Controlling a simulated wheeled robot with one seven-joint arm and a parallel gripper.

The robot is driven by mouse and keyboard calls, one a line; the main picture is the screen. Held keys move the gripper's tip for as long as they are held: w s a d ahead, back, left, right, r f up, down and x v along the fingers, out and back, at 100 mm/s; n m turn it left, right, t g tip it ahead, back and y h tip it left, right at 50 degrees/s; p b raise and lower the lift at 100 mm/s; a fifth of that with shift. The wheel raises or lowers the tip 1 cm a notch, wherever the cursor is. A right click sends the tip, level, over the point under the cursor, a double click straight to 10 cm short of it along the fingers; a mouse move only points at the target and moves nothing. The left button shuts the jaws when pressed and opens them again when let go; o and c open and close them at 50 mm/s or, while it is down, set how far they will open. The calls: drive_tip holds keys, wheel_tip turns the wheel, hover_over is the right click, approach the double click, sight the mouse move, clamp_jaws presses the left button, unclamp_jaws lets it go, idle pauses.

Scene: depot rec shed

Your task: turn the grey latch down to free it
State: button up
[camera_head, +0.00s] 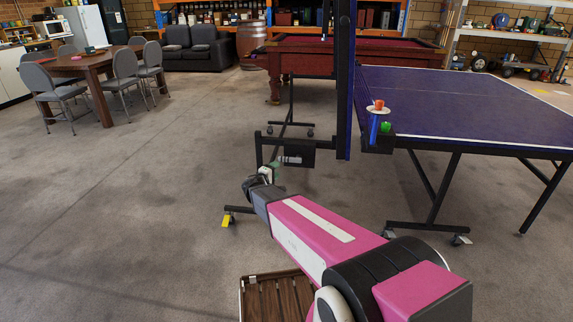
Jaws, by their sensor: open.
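The grey latch (292,160) looks like a small pale grey piece on the black box of the ping-pong table's folding frame, below the upright half of the table. It is small in the picture, so its exact angle is hard to tell. My gripper (270,172) is just left of and slightly below the latch, at the end of my pink arm. It is open, with nothing seen between its fingers. I cannot tell whether it touches the latch or the frame.
The blue ping-pong table (450,100) has one half flat and the other half upright (346,80). A holder on its edge carries a red item (379,104) and a green item (386,127). A wooden slatted crate (275,296) is low in front.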

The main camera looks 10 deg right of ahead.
sight(284, 160)
drive_tip(key=shift+n+t, duration=0.3)
drive_tip(key=shift+t, duration=0.1)
drive_tip(key=x, duration=1)
drive_tip(key=shift+w+a, duration=0.15)
drive_tip(key=shift+w, duration=0.3)
clamp_jaws()
